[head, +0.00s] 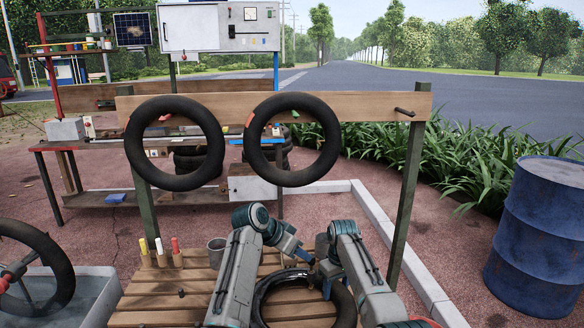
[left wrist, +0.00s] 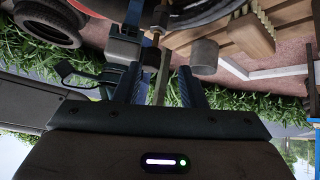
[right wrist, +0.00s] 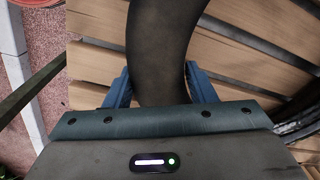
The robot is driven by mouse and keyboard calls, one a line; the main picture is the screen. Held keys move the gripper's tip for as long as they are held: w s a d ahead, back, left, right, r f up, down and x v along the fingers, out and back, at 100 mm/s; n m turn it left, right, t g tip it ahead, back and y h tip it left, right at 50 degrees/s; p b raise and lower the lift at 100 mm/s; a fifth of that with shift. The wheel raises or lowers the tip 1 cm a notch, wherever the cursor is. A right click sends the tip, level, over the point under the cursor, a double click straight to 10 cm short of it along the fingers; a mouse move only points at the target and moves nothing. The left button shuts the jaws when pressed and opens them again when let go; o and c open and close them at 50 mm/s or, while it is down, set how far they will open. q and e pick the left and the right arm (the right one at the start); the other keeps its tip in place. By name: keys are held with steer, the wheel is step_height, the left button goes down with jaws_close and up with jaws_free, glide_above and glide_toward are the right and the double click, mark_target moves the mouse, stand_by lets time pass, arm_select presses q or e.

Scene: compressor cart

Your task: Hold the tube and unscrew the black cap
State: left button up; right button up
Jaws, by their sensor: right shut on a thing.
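The black tube (head: 345,304) lies on the slatted bench top, partly hidden by my arms. My right gripper (head: 325,283) is shut around a section of it; in the right wrist view the tube (right wrist: 165,45) passes between its blue fingers. My left gripper (head: 298,254) is above the tube's far side. In the left wrist view its fingers (left wrist: 161,72) are apart, with no clear contact on anything. The black cap is too small to make out for sure.
A grey cup (head: 217,250) and several coloured markers (head: 160,252) stand at the bench's back left. Two tubes (head: 292,139) hang on the wooden crossbar above. A blue barrel (head: 536,235) stands at right, and a water tub (head: 95,290) holding a wheel at left.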

arm_select(q)
steer(key=s+a+m+t+h, duration=0.1)
steer(key=s+a+m+h, duration=0.2)
steer(key=a+h, duration=0.2)
steer(key=x, duration=0.8)
steer(key=shift+w+d+r, duration=0.15)
steer(key=shift+w+d, duration=0.05)
steer(key=shift+d, duration=0.05)
steer(key=shift+c, duration=0.5)
jaws_close()
arm_select(e)
steer(key=shift+s+r, duration=0.1)
arm_select(q)
steer(key=n+t+y, duration=0.2)
steer(key=n+t, duration=0.1)
steer(key=shift+s+t, duration=0.25)
steer(key=shift+t, duration=0.05)
arm_select(e)
steer(key=shift+a, duration=0.1)
